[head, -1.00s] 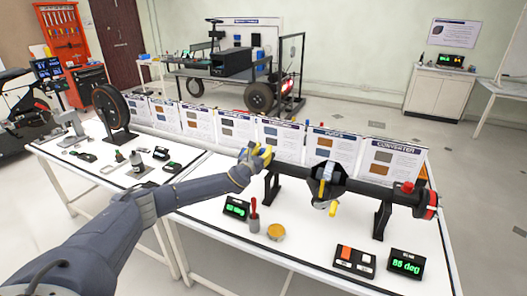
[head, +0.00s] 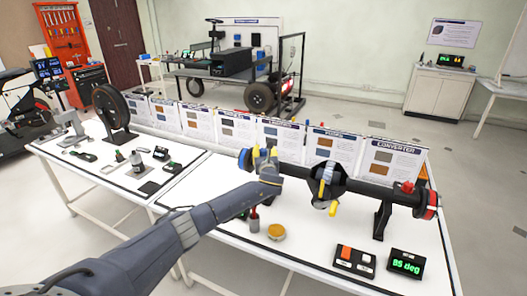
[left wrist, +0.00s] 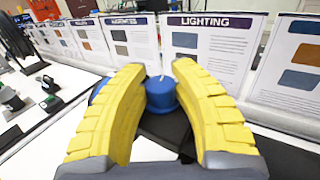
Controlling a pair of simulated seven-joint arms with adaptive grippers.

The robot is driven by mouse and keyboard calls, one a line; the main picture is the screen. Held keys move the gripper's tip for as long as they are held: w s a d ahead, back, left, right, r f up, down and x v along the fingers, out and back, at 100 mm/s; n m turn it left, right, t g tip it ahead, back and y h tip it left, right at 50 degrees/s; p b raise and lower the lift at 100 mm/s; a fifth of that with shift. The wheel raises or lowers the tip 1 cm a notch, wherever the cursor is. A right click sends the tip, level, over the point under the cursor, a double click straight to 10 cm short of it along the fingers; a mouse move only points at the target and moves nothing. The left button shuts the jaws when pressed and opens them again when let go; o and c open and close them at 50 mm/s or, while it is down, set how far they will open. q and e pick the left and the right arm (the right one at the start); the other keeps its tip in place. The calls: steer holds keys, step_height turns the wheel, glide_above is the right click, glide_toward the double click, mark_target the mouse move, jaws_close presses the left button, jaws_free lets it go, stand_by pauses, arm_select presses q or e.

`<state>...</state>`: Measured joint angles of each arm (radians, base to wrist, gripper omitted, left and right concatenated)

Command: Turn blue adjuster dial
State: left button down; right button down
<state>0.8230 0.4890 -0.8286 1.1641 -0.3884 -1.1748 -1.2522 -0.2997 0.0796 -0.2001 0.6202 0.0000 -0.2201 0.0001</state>
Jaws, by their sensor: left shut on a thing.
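The blue adjuster dial (left wrist: 161,95) is a small round knob with a thin pale pointer on top. In the left wrist view it sits between the yellow fingers of my left gripper (left wrist: 158,98). My right gripper is in neither view.
A row of upright cards (head: 282,138) stands close behind the axle. A red-handled tool (head: 254,219), an amber dish (head: 276,232), a switch box (head: 355,261) and a green "85 deg" display (head: 405,263) stand in front. The table front between them is fairly clear.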

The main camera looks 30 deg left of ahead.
mark_target(265, 152)
arm_select(q)
steer(key=shift+n+g+y, duration=1.9)
steer(key=shift+g+y, duration=0.1)
steer(key=shift+y, duration=0.2)
steer(key=shift+n+g+y, duration=0.4)
steer(key=shift+g, duration=0.1)
steer(key=c, duration=1.1)
jaws_free()
steer(key=shift+o, duration=0.2)
steer(key=shift+v, duration=3.7)
